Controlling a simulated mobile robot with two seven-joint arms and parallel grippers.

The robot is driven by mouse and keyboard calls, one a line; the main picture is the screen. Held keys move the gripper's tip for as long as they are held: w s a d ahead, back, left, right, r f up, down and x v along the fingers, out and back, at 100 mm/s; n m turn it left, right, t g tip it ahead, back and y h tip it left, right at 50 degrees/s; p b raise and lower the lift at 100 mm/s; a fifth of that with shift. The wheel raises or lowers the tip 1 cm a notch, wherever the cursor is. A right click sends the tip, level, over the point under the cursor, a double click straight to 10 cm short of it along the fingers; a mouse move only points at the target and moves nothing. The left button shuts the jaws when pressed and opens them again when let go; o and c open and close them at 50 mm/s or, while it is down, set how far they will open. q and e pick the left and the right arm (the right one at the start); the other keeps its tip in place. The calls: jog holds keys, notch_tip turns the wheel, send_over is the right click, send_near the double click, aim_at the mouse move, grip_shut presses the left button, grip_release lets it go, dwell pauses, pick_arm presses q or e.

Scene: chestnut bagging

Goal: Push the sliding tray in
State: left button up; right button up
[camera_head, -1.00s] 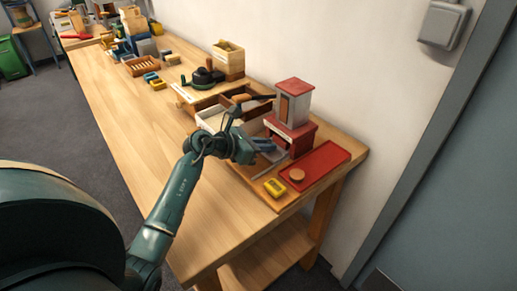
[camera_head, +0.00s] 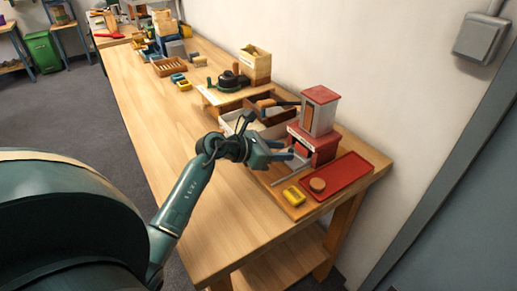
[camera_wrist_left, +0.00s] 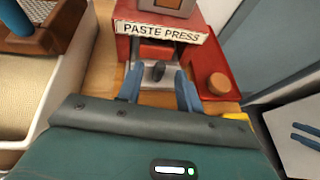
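The red paste press (camera_head: 317,143) stands near the far right of the workbench, with a grey tower on top; its label shows in the left wrist view (camera_wrist_left: 160,33). Its pale metal sliding tray (camera_wrist_left: 158,97) sticks out at the front, with a dark upright knob (camera_wrist_left: 158,71). My left gripper (camera_head: 292,155) is in front of the press. In the left wrist view its two blue fingers (camera_wrist_left: 158,88) are apart, one on each side of the knob, with visible gaps.
A red tray (camera_head: 345,177) with a round brown piece (camera_head: 318,184) lies right of the press. A yellow block (camera_head: 294,196) is in front. A compartmented wooden box (camera_head: 270,108) stands left of the press. The wall is close behind; the bench's front is clear.

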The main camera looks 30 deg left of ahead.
pick_arm(q)
jog(key=b+v, duration=0.1)
jog(key=v, duration=0.9)
jog(key=shift+s, duration=0.2)
